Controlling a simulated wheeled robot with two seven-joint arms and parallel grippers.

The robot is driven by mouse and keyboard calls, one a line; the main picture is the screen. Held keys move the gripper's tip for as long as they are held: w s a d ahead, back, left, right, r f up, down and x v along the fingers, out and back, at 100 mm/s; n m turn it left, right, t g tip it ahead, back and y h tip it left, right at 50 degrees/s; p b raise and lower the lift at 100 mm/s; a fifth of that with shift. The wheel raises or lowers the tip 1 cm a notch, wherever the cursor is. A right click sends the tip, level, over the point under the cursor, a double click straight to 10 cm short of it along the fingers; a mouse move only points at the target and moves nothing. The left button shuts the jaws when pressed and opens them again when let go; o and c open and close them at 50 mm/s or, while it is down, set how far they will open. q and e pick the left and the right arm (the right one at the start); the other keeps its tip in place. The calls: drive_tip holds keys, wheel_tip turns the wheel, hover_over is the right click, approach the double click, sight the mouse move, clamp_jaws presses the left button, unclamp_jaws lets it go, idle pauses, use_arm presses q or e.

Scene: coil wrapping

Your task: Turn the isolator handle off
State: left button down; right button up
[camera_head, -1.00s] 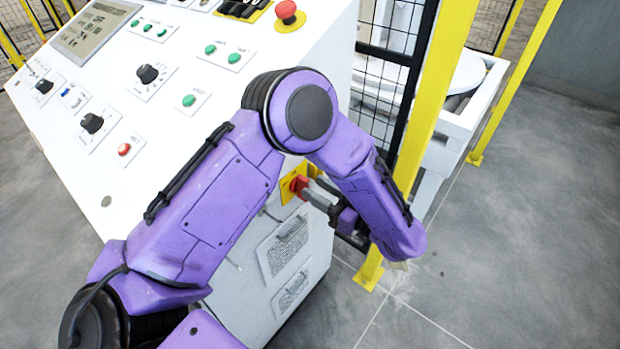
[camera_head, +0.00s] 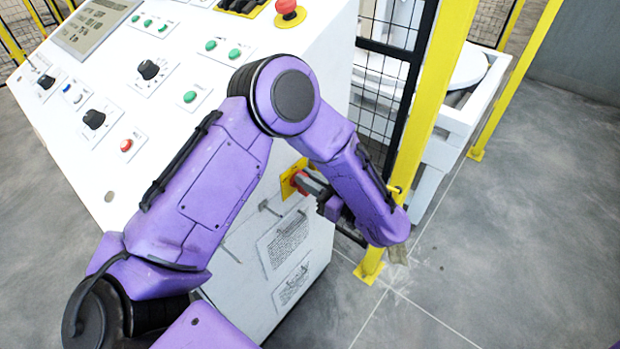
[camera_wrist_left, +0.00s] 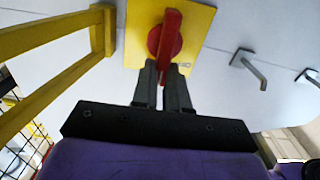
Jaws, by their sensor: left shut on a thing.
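The isolator handle is a red rotary handle (camera_wrist_left: 168,42) on a yellow plate (camera_wrist_left: 196,26), mounted on the side of the white cabinet. In the head view, only a little of the red handle (camera_head: 299,181) shows beside my left forearm. My left gripper (camera_wrist_left: 163,72) is shut on the lower end of the handle, one dark finger on each side. In the wrist view the handle points down between the fingers, roughly in line with them. In the head view my left gripper (camera_head: 312,184) is partly hidden by my purple arm. My right gripper is out of view.
The white control console (camera_head: 150,120) carries knobs, green buttons and a red emergency stop (camera_head: 287,9). A yellow post (camera_head: 418,130) with black mesh fencing stands close to my left wrist. Two metal hooks (camera_wrist_left: 248,66) stick out near the plate. Grey floor is clear at right.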

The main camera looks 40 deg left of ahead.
use_arm(q)
drive_tip(key=n, duration=0.2)
drive_tip(key=s+n, duration=0.1)
drive_tip(key=n, duration=0.4)
drive_tip(key=shift+s+a+f, duration=0.1)
drive_tip(key=shift+s+f, duration=0.15)
drive_tip(key=n, duration=0.2)
drive_tip(key=shift+s+f+n+b, duration=0.25)
drive_tip(key=shift+n+b, duration=0.1)
drive_tip(key=shift+n, duration=0.05)
drive_tip(key=n, duration=0.1)
drive_tip(key=n+b, duration=0.1)
drive_tip(key=n, duration=0.1)
drive_tip(key=f+n, duration=0.1)
drive_tip(key=shift+s+b, duration=0.25)
drive_tip(key=shift+b, duration=0.1)
drive_tip(key=shift+f+n+b, duration=0.25)
drive_tip(key=shift+n+b, duration=0.55)
drive_tip(key=shift+n, duration=1.3)
